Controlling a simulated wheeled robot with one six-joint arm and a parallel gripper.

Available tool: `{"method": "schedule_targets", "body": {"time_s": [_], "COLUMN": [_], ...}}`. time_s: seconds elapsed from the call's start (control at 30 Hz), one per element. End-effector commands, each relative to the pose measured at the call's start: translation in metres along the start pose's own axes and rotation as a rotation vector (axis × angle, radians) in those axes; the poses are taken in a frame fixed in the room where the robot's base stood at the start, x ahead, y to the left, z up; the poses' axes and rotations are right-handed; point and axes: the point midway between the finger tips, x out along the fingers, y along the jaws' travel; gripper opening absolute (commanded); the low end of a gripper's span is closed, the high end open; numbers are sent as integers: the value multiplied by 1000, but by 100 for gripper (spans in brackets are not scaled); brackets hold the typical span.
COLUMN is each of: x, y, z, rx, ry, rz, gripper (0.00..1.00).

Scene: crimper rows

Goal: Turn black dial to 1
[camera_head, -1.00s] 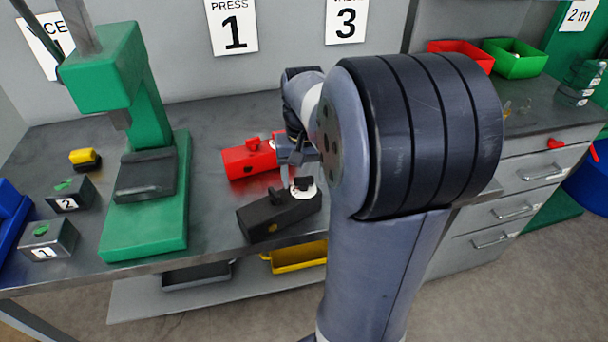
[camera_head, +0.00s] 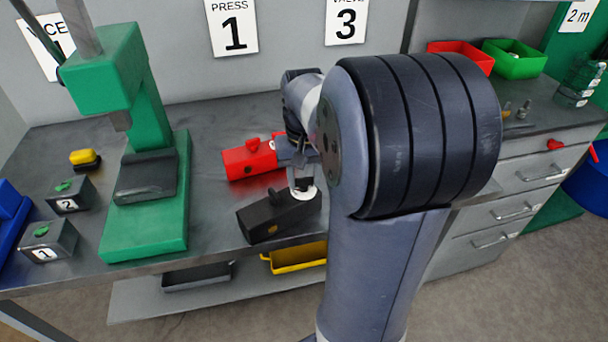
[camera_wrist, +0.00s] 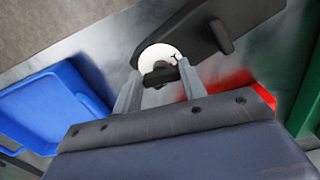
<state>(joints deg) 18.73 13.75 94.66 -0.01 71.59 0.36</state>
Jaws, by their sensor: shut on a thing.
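The black crimper (camera_head: 262,222) lies on the bench, with a lever-like black part (camera_head: 276,197) on top. Its white dial plate (camera_head: 309,194) is at the right end and also shows in the wrist view (camera_wrist: 154,50). The black dial knob (camera_wrist: 160,74) sits on that plate. My gripper (camera_wrist: 158,80) is shut on the knob, one finger on each side. In the head view my gripper (camera_head: 300,181) is down at the plate, and my arm hides part of it. A dark mark shows on the plate, too small to read.
A red crimper (camera_head: 240,163) lies close behind the black one. A green press (camera_head: 165,220) stands to the left. A yellow bin (camera_head: 298,258) sits on the shelf below. A blue bin (camera_wrist: 45,105) shows in the wrist view.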

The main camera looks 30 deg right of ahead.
Motion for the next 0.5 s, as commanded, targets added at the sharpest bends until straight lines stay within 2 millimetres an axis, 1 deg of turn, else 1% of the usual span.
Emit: {"method": "schedule_targets", "body": {"time_s": [0.2, 0.3, 0.5], "x": [-2, -1, 0], "y": [1, 1, 1], "z": [0, 0, 0], "rx": [-161, -210, -231], "ry": [-1, 0, 0], "rz": [0, 0, 0], "gripper": [17, 17, 17]}}
